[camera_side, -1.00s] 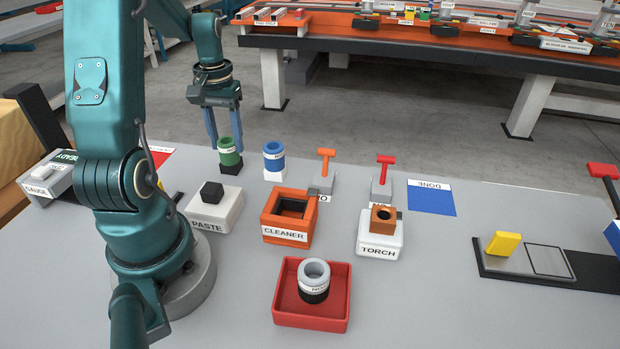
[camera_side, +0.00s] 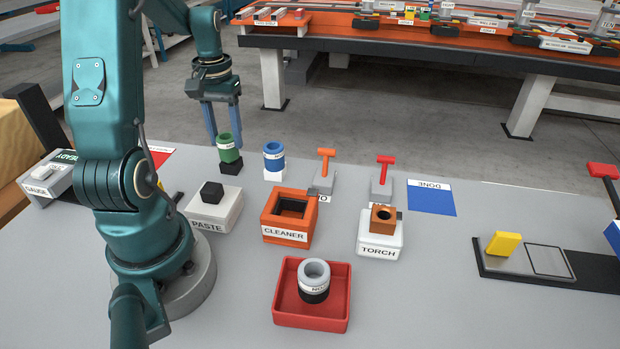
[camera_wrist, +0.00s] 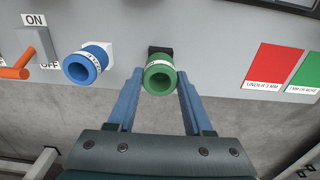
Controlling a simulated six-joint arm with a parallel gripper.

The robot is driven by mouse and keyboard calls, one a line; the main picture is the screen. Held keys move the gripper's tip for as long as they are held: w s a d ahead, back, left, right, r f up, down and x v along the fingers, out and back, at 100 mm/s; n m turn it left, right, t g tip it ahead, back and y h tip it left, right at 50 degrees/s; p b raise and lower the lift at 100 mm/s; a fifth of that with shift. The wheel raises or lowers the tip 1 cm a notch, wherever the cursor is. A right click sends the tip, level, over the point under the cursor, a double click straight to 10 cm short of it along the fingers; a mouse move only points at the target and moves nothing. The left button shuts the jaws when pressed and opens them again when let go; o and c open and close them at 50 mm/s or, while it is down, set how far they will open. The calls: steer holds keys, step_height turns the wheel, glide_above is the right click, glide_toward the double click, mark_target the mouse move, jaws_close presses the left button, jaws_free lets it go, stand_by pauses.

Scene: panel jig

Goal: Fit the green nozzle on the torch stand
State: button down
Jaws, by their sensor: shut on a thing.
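The green nozzle (camera_side: 228,150), a ringed cylinder with a white label band, is upright at the back of the bench, just above or at the top of a black block (camera_side: 231,167). My gripper (camera_side: 226,138) is shut on it from behind, a finger on each side. In the wrist view the green nozzle (camera_wrist: 159,75) sits between my fingertips (camera_wrist: 158,84), its open bore facing the camera. The torch stand (camera_side: 379,246) is a white block labelled TORCH with an orange-brown holed piece (camera_side: 383,219) on top.
A blue nozzle (camera_side: 274,157) stands on a white block close to the right. An orange CLEANER box (camera_side: 286,236), a PASTE block (camera_side: 206,223) and two levers (camera_side: 326,175) stand between. A grey nozzle (camera_side: 314,280) sits in a red tray (camera_side: 337,316).

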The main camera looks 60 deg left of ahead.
mark_target(225, 136)
steer(key=shift+r, duration=0.15)
steer(key=shift+r, duration=1.6)
